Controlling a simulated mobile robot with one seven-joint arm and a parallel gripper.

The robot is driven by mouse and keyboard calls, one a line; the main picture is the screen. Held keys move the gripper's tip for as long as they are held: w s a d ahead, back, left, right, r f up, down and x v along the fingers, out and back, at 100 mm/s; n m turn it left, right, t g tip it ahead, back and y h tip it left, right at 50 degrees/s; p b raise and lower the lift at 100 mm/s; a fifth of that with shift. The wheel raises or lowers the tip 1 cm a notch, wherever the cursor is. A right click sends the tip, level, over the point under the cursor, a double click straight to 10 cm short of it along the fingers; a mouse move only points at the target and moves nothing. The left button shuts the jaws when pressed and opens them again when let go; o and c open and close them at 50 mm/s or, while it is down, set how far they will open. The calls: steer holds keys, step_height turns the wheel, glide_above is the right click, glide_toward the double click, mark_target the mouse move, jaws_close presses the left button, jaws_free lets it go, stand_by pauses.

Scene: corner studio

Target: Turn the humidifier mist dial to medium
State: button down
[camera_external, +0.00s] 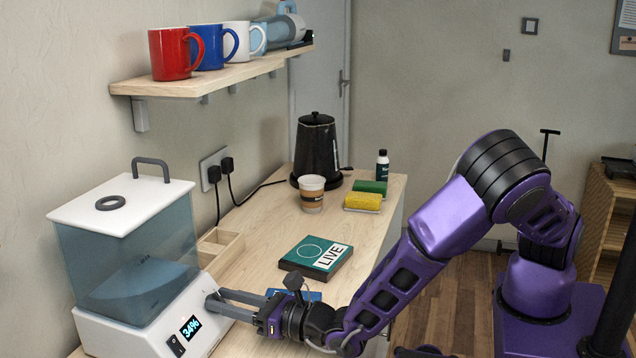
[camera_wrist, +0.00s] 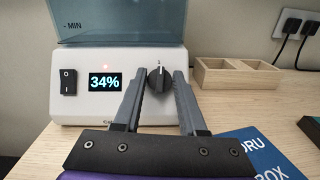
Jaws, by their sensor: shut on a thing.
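The humidifier (camera_external: 143,262) stands at the left end of the counter, with a blue-tinted clear tank, a white lid and a white base. In the wrist view the humidifier base (camera_wrist: 120,112) has a black rocker switch (camera_wrist: 68,83), a display (camera_wrist: 104,82) reading 34% and a dark round dial (camera_wrist: 158,79). The dial's white mark points about straight up. My gripper (camera_wrist: 160,80) has its fingers on both sides of the dial, shut on it.
A wooden divided tray (camera_external: 236,243) sits behind my gripper. A teal LIVE box (camera_external: 300,256) and a blue box (camera_wrist: 262,153) lie close by. A paper cup (camera_external: 311,194), sponges (camera_external: 362,201) and a black kettle (camera_external: 316,150) stand farther back. A shelf with mugs (camera_external: 172,55) hangs above.

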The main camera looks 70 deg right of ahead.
steer(key=m+h, duration=0.2)
steer(key=m, duration=0.1)
steer(key=m+g+h+b, duration=0.1)
steer(key=m+h, duration=0.1)
steer(key=m, duration=0.2)
steer(key=shift+a+g, duration=0.2)
steer(key=shift+g, duration=0.1)
steer(key=m+g+h+b, duration=0.1)
steer(key=m, duration=0.2)
steer(key=m+g+h+b, duration=0.1)
steer(key=m, duration=0.2)
steer(key=shift+w+a+g+h, duration=0.1)
steer(key=shift+g+h, duration=0.2)
steer(key=shift+g, duration=0.1)
steer(key=shift+r+m, duration=0.1)
steer(key=shift+m, duration=0.2)
steer(key=shift+c, duration=2.4)
jaws_free()
steer(key=p+v, duration=0.1)
steer(key=v, duration=1.6)
steer(key=shift+a, duration=0.3)
steer(key=shift+r, duration=0.15)
